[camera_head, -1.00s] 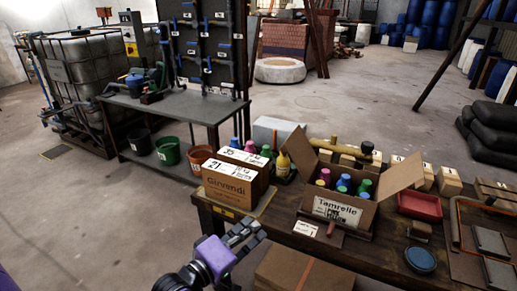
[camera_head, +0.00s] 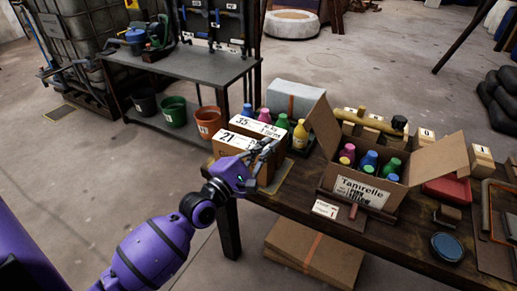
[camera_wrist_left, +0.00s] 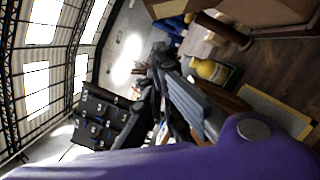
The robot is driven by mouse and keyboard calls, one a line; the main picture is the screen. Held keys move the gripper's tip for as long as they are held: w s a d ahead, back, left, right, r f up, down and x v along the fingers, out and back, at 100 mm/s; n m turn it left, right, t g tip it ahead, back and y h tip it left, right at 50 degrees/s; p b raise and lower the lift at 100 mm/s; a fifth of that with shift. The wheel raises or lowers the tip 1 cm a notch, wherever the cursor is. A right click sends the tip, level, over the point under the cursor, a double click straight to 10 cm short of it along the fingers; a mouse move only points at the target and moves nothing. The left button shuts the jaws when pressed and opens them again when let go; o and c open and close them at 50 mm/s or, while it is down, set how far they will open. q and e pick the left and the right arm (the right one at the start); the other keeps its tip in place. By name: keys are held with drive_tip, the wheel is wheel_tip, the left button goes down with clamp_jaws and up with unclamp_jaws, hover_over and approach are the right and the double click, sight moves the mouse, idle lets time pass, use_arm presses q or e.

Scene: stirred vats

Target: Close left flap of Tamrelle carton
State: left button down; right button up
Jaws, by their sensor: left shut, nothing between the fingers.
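The Tamrelle carton (camera_head: 358,189) stands on the wooden table with several colored bottles inside. Its left flap (camera_head: 322,127) stands up, leaning out to the left. Its right flap (camera_head: 440,158) is spread out to the right. My left gripper (camera_head: 270,149) is shut and empty, left of the carton and in front of the labelled brown boxes (camera_head: 235,140), apart from the flap. Its dark fingers (camera_wrist_left: 165,75) show in the left wrist view, where a brown cardboard surface is at the top right. My right gripper is not in view.
A yellow bottle (camera_head: 300,134) and other bottles stand between the boxes and the left flap. A label card (camera_head: 326,209) lies before the carton. A red tray (camera_head: 447,189) and blue round lid (camera_head: 447,246) are to the right. Flat cartons (camera_head: 315,255) lie below the table.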

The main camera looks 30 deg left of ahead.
use_arm(q)
drive_tip(key=w+d+r+p, duration=0.2)
drive_tip(key=w+d+r, duration=0.1)
drive_tip(key=w+d, duration=0.1)
drive_tip(key=shift+w+d, duration=0.25)
drive_tip(key=shift+w, duration=0.05)
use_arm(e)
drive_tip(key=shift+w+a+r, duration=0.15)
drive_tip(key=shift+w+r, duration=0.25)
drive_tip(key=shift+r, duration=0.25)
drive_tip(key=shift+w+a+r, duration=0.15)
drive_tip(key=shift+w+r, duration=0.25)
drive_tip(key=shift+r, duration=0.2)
